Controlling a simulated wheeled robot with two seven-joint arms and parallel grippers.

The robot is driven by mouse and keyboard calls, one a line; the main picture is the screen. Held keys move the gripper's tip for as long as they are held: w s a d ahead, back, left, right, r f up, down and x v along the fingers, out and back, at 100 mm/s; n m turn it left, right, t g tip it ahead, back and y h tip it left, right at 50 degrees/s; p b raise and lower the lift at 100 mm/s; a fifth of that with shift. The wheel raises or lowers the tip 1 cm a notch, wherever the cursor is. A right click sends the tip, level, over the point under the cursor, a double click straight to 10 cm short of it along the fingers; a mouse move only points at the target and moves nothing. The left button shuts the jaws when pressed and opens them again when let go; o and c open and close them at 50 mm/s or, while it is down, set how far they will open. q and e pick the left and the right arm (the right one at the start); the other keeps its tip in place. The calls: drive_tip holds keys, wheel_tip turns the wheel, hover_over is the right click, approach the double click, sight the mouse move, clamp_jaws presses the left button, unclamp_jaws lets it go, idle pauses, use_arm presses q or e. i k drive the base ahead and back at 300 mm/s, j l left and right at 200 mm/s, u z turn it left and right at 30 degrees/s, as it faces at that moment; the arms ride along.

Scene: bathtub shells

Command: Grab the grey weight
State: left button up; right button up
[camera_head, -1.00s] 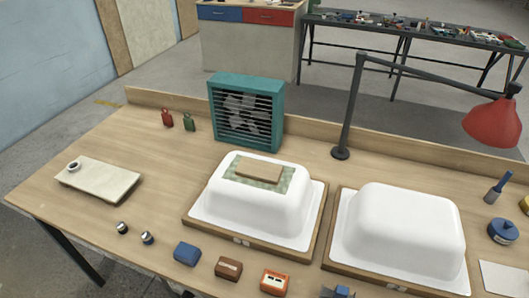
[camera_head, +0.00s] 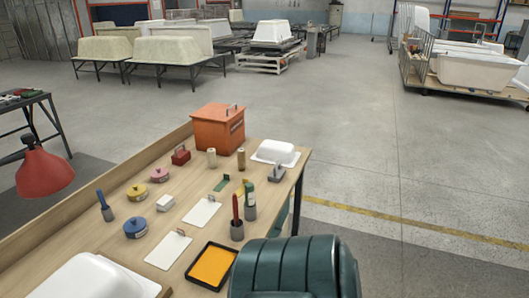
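A small grey object with an upright top (camera_head: 276,174) stands at the far right end of the wooden workbench (camera_head: 120,215), close to its edge. It looks like the grey weight, but it is too small to be sure. It is just in front of a small white tub shell (camera_head: 276,152). Neither my left nor my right gripper is in view.
An orange box (camera_head: 218,130) stands at the bench's back. Blue, pink and yellow tins, white sheets, an orange-filled black tray (camera_head: 211,266) and pots with tools crowd the bench. A red lamp (camera_head: 43,172) hangs at left. Open floor lies to the right.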

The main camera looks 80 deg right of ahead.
sight(277, 174)
drive_tip(key=z, duration=2.6)
drive_tip(key=i+l, duration=0.3)
drive_tip(key=l, duration=0.15)
drive_tip(key=i+l, duration=0.25)
drive_tip(key=l, duration=0.15)
drive_tip(key=i+l, duration=0.3)
drive_tip(key=l, duration=0.15)
